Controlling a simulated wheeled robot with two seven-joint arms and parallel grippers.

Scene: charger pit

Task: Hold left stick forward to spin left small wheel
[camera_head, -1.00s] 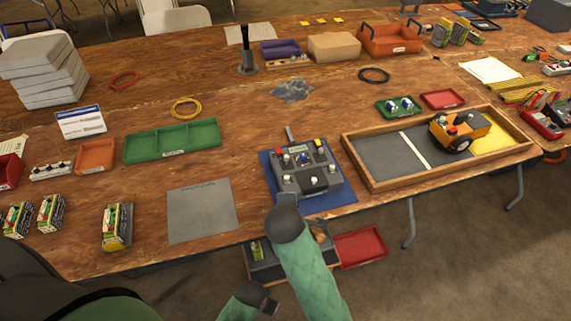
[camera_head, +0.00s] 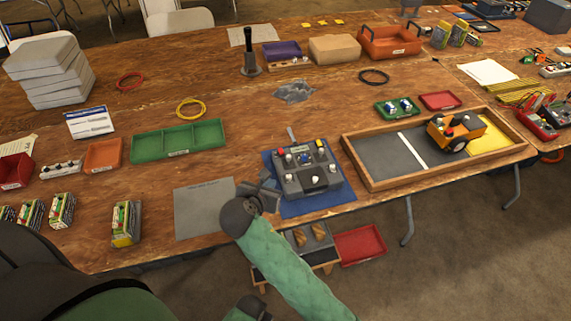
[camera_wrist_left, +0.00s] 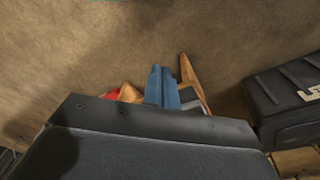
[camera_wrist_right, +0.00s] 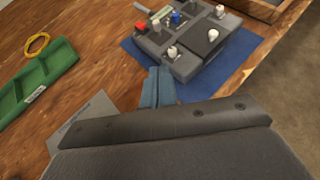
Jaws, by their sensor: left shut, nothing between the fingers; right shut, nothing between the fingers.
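The grey control box (camera_head: 307,181) lies on a blue mat (camera_head: 322,205) near the table's front edge. Several small sticks and knobs with white, red, yellow and blue caps stand on it; which is the left stick is unclear. My right gripper (camera_head: 269,188) is shut and empty, beside the box's left side. In the right wrist view its blue fingertips (camera_wrist_right: 158,82) point at the box's near corner, below a white-capped stick (camera_wrist_right: 172,52). The orange vehicle (camera_head: 462,128) with a dark wheel (camera_head: 459,145) stands in the wooden-framed pit. My left gripper (camera_wrist_left: 162,84) is shut and empty, low over the floor.
A grey sheet (camera_head: 205,210) lies left of the box. A green divided tray (camera_head: 178,140) is behind the sheet. The wooden frame (camera_head: 372,181) stands close to the box's right. Below the table edge are a red tray (camera_head: 359,245) and a box of parts.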

